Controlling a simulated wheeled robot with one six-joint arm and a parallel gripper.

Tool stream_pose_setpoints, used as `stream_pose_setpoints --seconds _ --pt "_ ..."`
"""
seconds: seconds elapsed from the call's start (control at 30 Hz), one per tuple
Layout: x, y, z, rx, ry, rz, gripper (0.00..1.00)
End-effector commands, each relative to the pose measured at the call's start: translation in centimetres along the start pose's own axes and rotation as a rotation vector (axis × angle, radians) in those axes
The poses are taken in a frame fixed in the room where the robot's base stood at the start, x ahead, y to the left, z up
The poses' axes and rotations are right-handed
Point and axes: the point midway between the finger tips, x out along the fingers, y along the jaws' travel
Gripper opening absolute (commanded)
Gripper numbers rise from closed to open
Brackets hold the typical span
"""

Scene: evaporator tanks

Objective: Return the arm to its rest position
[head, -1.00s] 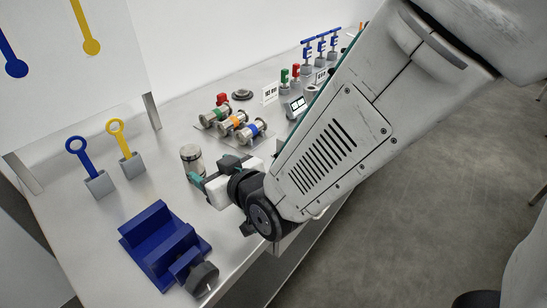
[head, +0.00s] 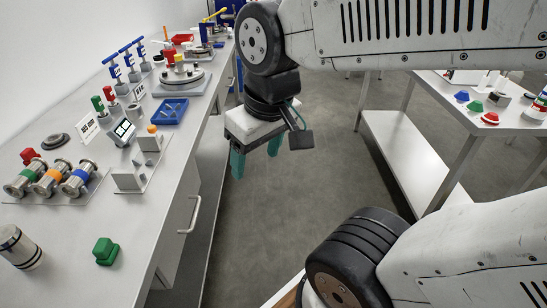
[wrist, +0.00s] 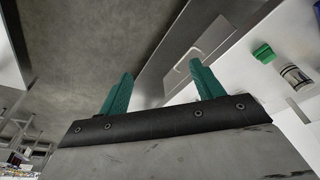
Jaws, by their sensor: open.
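My gripper (head: 256,155) hangs over the floor in the aisle, just right of the left bench's front edge. Its two green fingers point down and stand apart with nothing between them. In the wrist view my gripper (wrist: 160,90) also shows its fingers wide apart and empty. My arm is folded high across the right of the head view, clear of the benches.
The left bench (head: 200,90) holds a green block (head: 105,250), a metal canister (head: 18,247), spools with coloured bands and a blue tray (head: 172,112). A second table (head: 445,95) with small coloured pieces stands right. Floor (head: 320,170) between is clear.

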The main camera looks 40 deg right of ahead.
Motion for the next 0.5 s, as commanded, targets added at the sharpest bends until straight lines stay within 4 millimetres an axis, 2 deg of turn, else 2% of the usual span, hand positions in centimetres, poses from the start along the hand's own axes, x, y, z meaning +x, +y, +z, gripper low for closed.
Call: stream_pose_setpoints --seconds 0.03,0.13,0.2,0.5 --pt "-0.8 0.8 1.4 0.033 -0.032 0.013 0.66" --pt "-1.7 1.6 3.5 0.068 -0.088 0.027 0.66" --pt "-2.0 0.8 4.0 0.076 -0.107 0.032 0.66" --pt "-2.0 0.8 4.2 0.077 -0.115 0.03 0.66"
